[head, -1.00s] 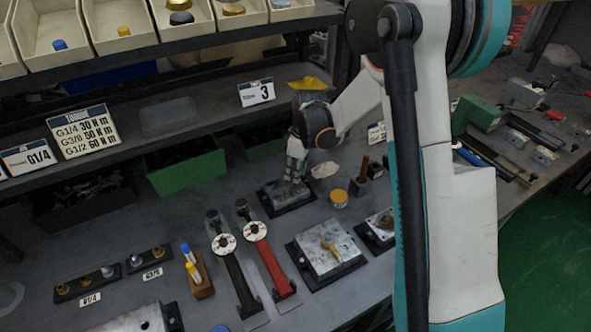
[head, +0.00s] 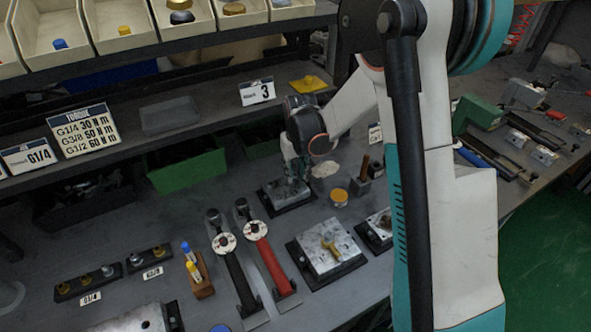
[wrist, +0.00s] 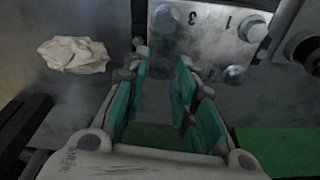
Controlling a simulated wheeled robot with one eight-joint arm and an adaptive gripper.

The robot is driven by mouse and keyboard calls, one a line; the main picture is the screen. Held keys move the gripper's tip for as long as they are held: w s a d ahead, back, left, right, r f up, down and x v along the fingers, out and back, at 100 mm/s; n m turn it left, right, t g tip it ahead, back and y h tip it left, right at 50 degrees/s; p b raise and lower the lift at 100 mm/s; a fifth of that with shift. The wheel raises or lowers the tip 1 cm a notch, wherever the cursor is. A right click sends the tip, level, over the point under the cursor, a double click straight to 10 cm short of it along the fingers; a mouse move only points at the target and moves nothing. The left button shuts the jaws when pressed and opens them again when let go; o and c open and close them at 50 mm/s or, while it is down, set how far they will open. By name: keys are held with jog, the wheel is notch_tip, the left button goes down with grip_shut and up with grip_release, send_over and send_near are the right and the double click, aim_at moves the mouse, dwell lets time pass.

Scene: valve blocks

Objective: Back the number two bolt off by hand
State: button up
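The metal valve block (head: 272,192) sits on a dark base at the back of the bench, partly hidden by my gripper (head: 296,172), which is at its top. In the wrist view, the block (wrist: 205,38) shows the digits 3 and 1. Hex bolt heads are at its upper left (wrist: 165,18), right (wrist: 253,28) and lower right (wrist: 235,74). I cannot read a number 2 on it. My gripper's teal fingers (wrist: 160,72) are apart, with no bolt visible between them. The lower right bolt head is just beyond the right finger.
A crumpled pale cloth (wrist: 75,54) lies beside the block. Two torque wrenches, black (head: 236,270) and red (head: 270,262), lie in front. The shelf (head: 215,120) runs behind.

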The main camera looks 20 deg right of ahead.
jog(key=shift+m, duration=0.5)
jog(key=shift+a, duration=0.1)
grip_shut()
jog(key=n, duration=0.5)
jog(key=shift+n+y, duration=0.3)
jog(key=shift+y, duration=0.1)
jog(key=n, duration=0.5)
jog(key=shift+w+d+g+y, duration=0.15)
jog(key=shift+d+g+y, duration=0.05)
jog(key=shift+g+y, duration=0.1)
jog(key=n, duration=0.6)
jog(key=shift+g, duration=0.4)
jog(key=n, duration=0.5)
jog(key=shift+w+g, duration=0.15)
jog(key=shift+g, duration=0.25)
